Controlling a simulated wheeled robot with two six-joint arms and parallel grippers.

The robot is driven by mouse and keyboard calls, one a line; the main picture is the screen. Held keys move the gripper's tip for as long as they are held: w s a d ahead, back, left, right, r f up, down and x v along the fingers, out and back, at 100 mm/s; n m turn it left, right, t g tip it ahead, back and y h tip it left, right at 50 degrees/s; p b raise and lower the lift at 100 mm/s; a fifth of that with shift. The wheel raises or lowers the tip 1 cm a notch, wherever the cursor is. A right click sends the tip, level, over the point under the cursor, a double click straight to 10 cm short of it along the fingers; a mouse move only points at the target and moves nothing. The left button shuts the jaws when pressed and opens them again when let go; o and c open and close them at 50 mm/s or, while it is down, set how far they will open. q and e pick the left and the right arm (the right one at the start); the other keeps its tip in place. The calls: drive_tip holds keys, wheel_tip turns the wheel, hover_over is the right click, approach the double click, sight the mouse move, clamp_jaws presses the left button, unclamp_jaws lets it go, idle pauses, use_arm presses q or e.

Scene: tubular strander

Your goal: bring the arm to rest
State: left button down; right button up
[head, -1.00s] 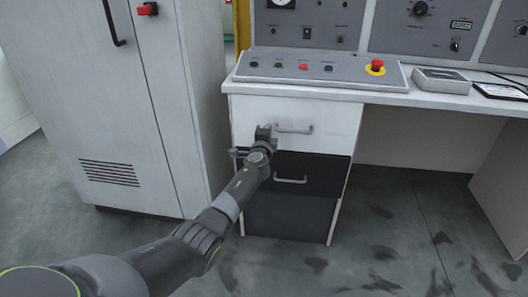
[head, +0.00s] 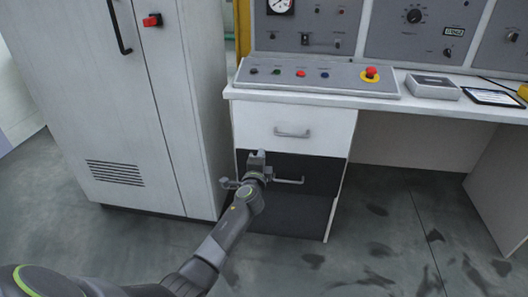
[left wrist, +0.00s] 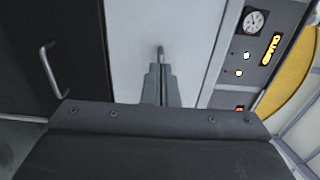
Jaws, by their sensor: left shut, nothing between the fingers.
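My left arm reaches in from the lower left of the head view. Its gripper (head: 257,160) is in front of the drawer unit, below the white top drawer (head: 288,132) and over the dark drawer (head: 317,172). In the left wrist view the two fingers (left wrist: 161,84) are together and hold nothing. The white drawer's handle (left wrist: 160,53) shows just beyond the fingertips there; I cannot tell the exact gap. The dark drawer's handle (left wrist: 50,68) is apart from the fingers at the left. My right gripper is not in view.
A tall white cabinet (head: 115,100) stands close at the left of the arm. The desk's control panel (head: 320,80) has several buttons and a red emergency stop (head: 371,73). A grey box (head: 433,87) and a tablet (head: 493,97) lie on the desktop. Floor (head: 400,240) at the right is clear.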

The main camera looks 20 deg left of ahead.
use_arm(q)
drive_tip(key=shift+s, duration=0.15)
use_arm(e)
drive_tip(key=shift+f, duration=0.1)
